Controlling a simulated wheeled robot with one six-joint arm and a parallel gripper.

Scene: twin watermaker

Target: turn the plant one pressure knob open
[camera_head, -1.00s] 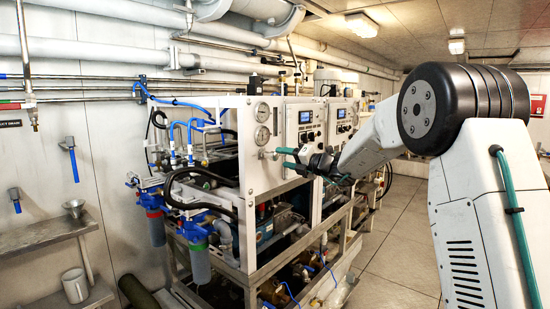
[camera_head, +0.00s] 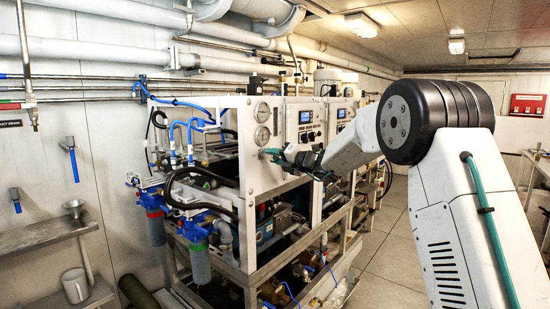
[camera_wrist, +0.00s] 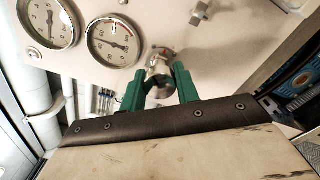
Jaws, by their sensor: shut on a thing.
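My gripper (camera_head: 272,153) has its green fingertips at the white front panel (camera_head: 285,175), just below the two round pressure gauges. In the wrist view my gripper (camera_wrist: 159,72) has one green finger on each side of a metallic knob (camera_wrist: 159,64) and is shut on it. The knob stands out from the panel, below and right of the gauges in that view. In the head view the gripper hides the knob. I cannot tell how far the knob is turned.
The upper gauge (camera_head: 263,111) and lower gauge (camera_head: 262,135) sit close above my fingers. A second small metal fitting (camera_wrist: 199,12) stands on the panel in the wrist view. Blue-topped filter housings (camera_head: 200,262) stand left; open floor (camera_head: 388,250) lies right.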

